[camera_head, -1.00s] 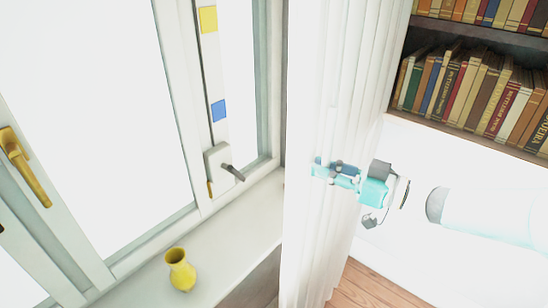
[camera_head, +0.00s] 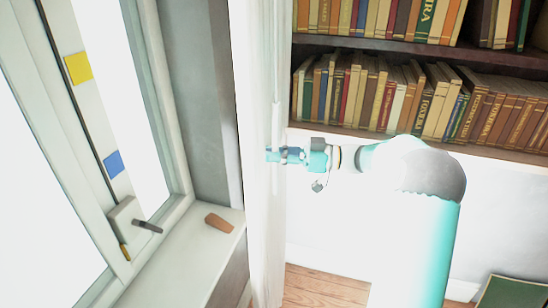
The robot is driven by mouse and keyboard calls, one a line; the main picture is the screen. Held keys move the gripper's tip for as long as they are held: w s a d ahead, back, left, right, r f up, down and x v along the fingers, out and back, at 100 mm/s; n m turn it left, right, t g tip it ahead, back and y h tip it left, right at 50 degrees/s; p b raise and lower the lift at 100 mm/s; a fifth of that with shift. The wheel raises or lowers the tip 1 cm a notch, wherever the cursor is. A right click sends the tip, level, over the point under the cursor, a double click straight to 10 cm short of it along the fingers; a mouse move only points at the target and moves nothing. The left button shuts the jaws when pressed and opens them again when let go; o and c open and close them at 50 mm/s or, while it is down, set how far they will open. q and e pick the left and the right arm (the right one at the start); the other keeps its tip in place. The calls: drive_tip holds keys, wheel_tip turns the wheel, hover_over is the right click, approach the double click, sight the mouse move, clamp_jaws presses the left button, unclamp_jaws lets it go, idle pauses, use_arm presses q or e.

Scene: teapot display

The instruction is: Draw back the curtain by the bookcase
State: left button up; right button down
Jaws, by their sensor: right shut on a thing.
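The white curtain (camera_head: 268,225) hangs in a narrow, upright strip between the window and the bookcase (camera_head: 420,48). My right gripper (camera_head: 274,155) reaches in from the right and is shut on the curtain at its right-hand part. Its light blue fingers overlap the white cloth, and the exact grip on the folds is hard to make out in the glare. My left gripper is not in view.
A window frame with a dark handle (camera_head: 148,227) stands at left, with yellow (camera_head: 78,67) and blue (camera_head: 113,163) squares on it. A brown wedge-like piece (camera_head: 219,222) lies on the sill (camera_head: 180,262). A dark green thing (camera_head: 515,292) is at the lower right.

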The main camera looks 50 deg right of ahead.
drive_tip(key=shift+r, duration=0.1)
drive_tip(key=c, duration=1.1)
unclamp_jaws()
drive_tip(key=shift+w+a, duration=0.1)
drive_tip(key=shift+c, duration=0.2)
drive_tip(key=v, duration=1.2)
